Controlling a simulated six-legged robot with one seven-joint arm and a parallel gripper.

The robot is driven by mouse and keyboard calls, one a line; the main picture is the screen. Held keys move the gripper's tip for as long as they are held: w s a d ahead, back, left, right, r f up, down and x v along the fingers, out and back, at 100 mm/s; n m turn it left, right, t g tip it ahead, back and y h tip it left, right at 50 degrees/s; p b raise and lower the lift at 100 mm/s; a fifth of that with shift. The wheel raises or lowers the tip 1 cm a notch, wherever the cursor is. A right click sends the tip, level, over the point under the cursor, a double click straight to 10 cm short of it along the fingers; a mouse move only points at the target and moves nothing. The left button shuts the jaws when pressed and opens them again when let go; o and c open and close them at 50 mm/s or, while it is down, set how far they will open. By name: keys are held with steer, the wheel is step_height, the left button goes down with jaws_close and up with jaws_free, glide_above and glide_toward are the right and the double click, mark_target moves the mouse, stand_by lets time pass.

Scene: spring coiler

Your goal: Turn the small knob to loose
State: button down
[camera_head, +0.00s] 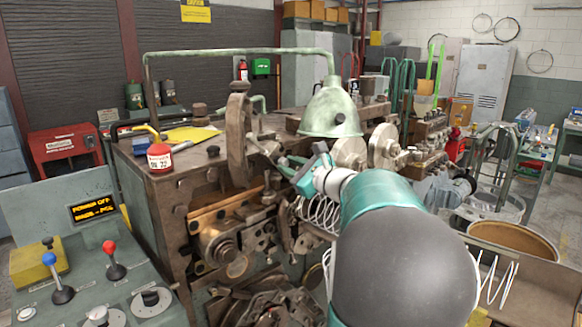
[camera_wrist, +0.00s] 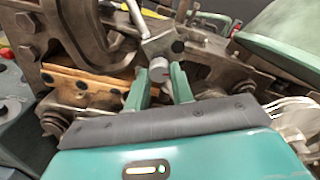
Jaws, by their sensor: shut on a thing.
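The small knob (camera_wrist: 158,66) is a short, light grey cylinder with a small red mark, at the upper middle of the wrist view. It sits at the lower end of a grey metal bracket (camera_wrist: 168,45). My gripper (camera_wrist: 160,78) has its two green fingers on either side of the knob and is shut on it. In the head view my gripper (camera_head: 299,168) reaches the front of the spring coiler (camera_head: 190,180), below the green lamp shade. The knob itself is hard to make out there, with the fingers and arm around it.
A green lamp shade (camera_head: 331,110) hangs close above my gripper. A large upright metal wheel (camera_head: 238,130) stands to its left. A control panel (camera_head: 75,300) with levers and dials is at the lower left.

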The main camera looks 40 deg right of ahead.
steer(key=n, duration=0.3)
steer(key=shift+n, duration=0.3)
steer(key=n, duration=0.3)
steer(key=shift+n, duration=0.4)
steer(key=n, duration=0.3)
steer(key=shift+n, duration=0.3)
steer(key=shift+d+n, duration=0.1)
steer(key=shift+n, duration=1.5)
steer(key=c, duration=1.2)
jaws_free()
steer(key=shift+s+r, duration=0.1)
steer(key=shift+s, duration=0.05)
steer(key=s, duration=1.3)
steer(key=shift+s+d, duration=0.15)
steer(key=shift+s, duration=0.15)
